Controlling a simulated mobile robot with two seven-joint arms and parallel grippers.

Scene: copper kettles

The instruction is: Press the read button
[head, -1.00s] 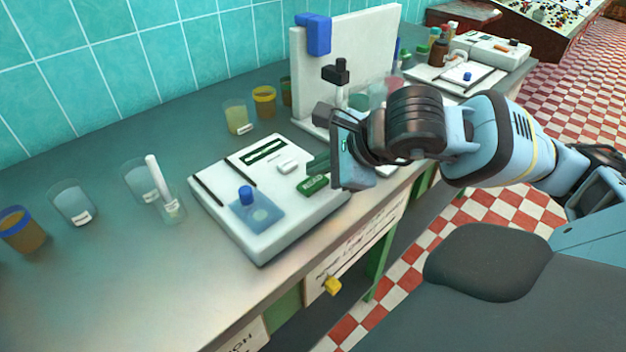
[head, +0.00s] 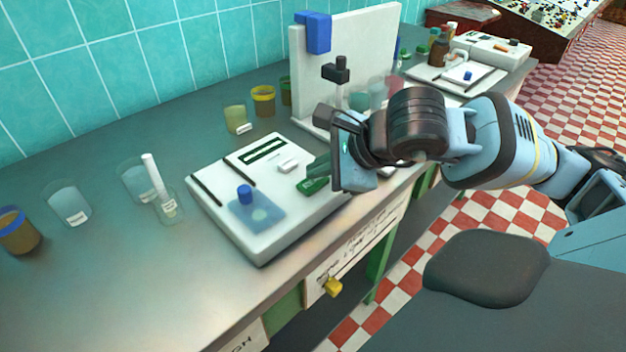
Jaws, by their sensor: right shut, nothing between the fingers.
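A white instrument (head: 275,228) lies on the grey bench in the middle of the head view. It has a dark display window, a small white key (head: 288,166), a green button (head: 311,187) at its right side and a blue knob (head: 244,194) on a blue translucent plate. I cannot read any lettering on the button. My right gripper (head: 315,169) is shut and empty, its dark green fingertips just at the green button. The fingers partly cover the button, and I cannot tell whether they touch it. My left gripper is out of view.
A white upright panel (head: 355,45) with blue and black clamps stands behind my right gripper. A second white instrument (head: 455,75) is farther right. The bench's front left is clear.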

